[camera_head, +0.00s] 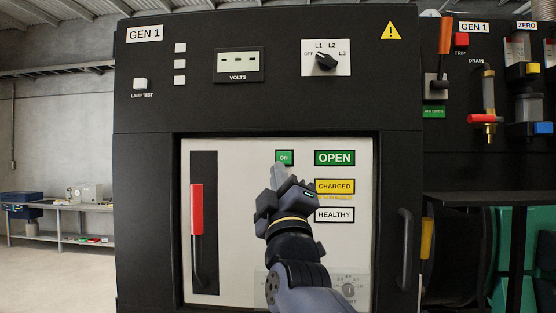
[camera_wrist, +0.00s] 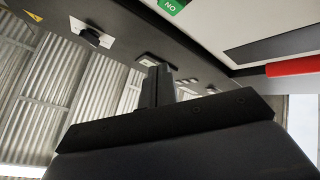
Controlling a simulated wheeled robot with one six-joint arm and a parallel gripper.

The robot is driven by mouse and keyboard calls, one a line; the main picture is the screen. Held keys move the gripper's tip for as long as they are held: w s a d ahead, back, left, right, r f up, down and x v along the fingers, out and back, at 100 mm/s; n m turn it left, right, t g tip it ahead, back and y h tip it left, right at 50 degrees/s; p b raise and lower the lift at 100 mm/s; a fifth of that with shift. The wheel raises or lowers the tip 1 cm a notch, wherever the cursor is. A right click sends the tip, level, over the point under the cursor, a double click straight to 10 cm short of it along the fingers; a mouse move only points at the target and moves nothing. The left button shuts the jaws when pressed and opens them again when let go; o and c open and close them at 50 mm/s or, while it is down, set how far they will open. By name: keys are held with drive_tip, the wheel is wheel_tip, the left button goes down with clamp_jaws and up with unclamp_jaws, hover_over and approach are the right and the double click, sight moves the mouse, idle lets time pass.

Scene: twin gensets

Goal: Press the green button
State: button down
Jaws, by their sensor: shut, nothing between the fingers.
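The green button (camera_head: 285,157), marked with white letters that look like ON, is on the white panel of the GEN 1 cabinet. In the wrist view, the green button (camera_wrist: 172,5) shows cut off at the top edge. My gripper (camera_head: 279,170) is shut and empty. In the head view its fingertips overlap the area just below the button. Whether they touch the panel cannot be told. In the wrist view my gripper (camera_wrist: 158,72) points up, below and left of the button.
Right of the button are an OPEN sign (camera_head: 334,158), a yellow CHARGED sign (camera_head: 334,186) and a HEALTHY sign (camera_head: 334,214). A red-handled lever (camera_head: 197,210) stands at left in a black slot. A black door handle (camera_head: 404,248) is at right. A rotary switch (camera_head: 326,61) sits above.

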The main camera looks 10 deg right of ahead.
sight(284, 158)
drive_tip(key=shift+s+d+r+t+h, duration=0.1)
drive_tip(key=shift+s+r+t+h, duration=0.1)
drive_tip(key=shift+r+h, duration=0.25)
drive_tip(key=shift+s+r+t+h, duration=0.1)
drive_tip(key=shift+r+t+h, duration=0.15)
drive_tip(key=shift+r, duration=0.35)
drive_tip(key=shift+w, duration=0.1)
drive_tip(key=w+d+p, duration=0.2)
drive_tip(key=w, duration=0.6)
drive_tip(key=shift+d+p, duration=0.35)
drive_tip(key=shift+p, duration=0.05)
drive_tip(key=shift+w, duration=0.15)
idle(1.0)
drive_tip(key=shift+w+d, duration=0.15)
drive_tip(key=shift+w, duration=0.2)
